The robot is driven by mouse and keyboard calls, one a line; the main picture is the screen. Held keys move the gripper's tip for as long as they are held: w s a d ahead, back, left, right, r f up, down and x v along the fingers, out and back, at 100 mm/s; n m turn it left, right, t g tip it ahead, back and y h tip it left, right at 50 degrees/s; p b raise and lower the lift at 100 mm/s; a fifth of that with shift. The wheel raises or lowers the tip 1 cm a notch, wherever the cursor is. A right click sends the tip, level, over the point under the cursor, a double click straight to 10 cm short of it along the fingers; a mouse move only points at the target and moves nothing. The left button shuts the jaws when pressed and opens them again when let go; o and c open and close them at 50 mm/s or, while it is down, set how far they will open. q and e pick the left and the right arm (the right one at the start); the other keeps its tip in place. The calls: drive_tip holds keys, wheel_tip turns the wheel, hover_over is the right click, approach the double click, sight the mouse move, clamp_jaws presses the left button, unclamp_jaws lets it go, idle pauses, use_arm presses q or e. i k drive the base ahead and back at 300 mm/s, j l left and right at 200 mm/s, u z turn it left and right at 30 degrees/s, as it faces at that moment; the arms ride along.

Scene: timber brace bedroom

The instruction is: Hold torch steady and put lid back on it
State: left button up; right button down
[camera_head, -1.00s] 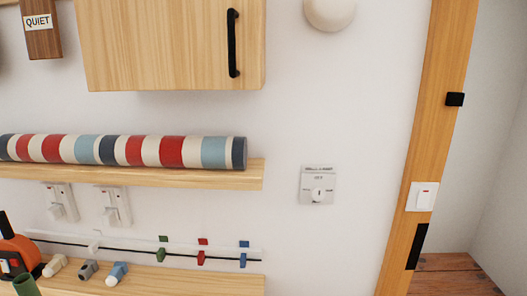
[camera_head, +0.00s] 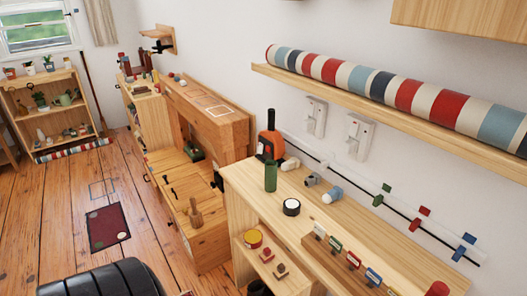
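A dark green cylinder (camera_head: 271,176) stands upright on the pale wooden bench top; it looks like the torch body, but I cannot be sure. A short round black piece with a white top (camera_head: 291,207) lies on the bench just in front and to the right of it, apart from it. This may be the lid. Neither of my grippers is in view, and nothing is touching the cylinder or the round piece.
An orange and black tool (camera_head: 270,140) stands behind the cylinder. Small grey (camera_head: 311,181) and blue-white (camera_head: 332,195) fittings lie to the right. A striped roll (camera_head: 390,88) rests on the shelf above. Wooden floor (camera_head: 50,215) is open at left, with a dark red mat (camera_head: 108,227).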

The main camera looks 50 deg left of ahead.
sight(270, 172)
drive_tip(key=u, duration=1.45)
